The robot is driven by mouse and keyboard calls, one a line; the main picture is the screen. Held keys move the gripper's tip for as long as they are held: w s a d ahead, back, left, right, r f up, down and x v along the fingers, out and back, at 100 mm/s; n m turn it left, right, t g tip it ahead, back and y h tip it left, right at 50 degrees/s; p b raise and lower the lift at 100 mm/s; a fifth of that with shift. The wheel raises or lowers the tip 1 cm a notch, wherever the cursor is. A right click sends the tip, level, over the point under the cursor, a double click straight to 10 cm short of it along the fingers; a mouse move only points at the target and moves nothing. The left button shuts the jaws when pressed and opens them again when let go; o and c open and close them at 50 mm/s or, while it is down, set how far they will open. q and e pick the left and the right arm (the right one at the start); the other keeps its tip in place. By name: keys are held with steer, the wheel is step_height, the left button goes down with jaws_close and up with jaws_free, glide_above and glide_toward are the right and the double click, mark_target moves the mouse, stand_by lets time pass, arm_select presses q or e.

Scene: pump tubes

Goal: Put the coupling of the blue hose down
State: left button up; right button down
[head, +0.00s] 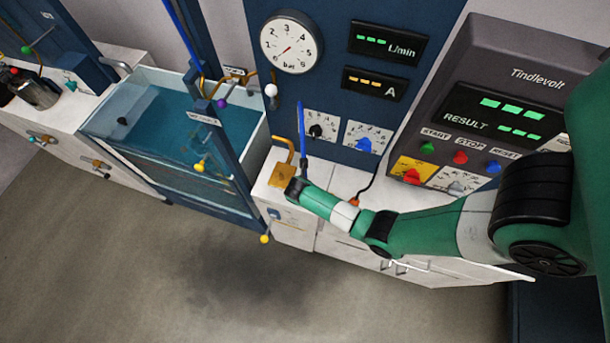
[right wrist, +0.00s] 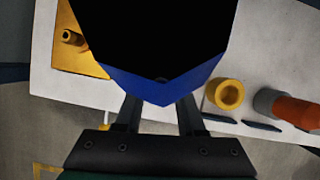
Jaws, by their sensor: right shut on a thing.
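My right arm comes in from the right in the head view, and its gripper (head: 297,184) is over the white bench top by the yellow bent pipe. The blue hose (head: 302,130) rises upright from it. In the right wrist view, the two fingers (right wrist: 160,115) are shut on the blue coupling (right wrist: 160,90). The coupling and its dark opening fill the top middle and hide what lies behind. Whether the coupling touches the bench cannot be told. My left gripper is not in view.
The yellow bent pipe (head: 290,146) stands close to the gripper. A yellow ring (right wrist: 228,94) and an orange-tipped grey fitting (right wrist: 292,108) lie right of the coupling. A water tank (head: 128,154) is to the left. A control panel (head: 515,75) stands behind my arm.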

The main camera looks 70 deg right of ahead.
steer(key=shift+f, duration=0.2)
steer(key=c, duration=0.5)
jaws_free()
steer(key=shift+r, duration=0.1)
steer(key=p+v, duration=0.4)
steer(key=v, duration=0.8)
steer(key=shift+r, duration=0.1)
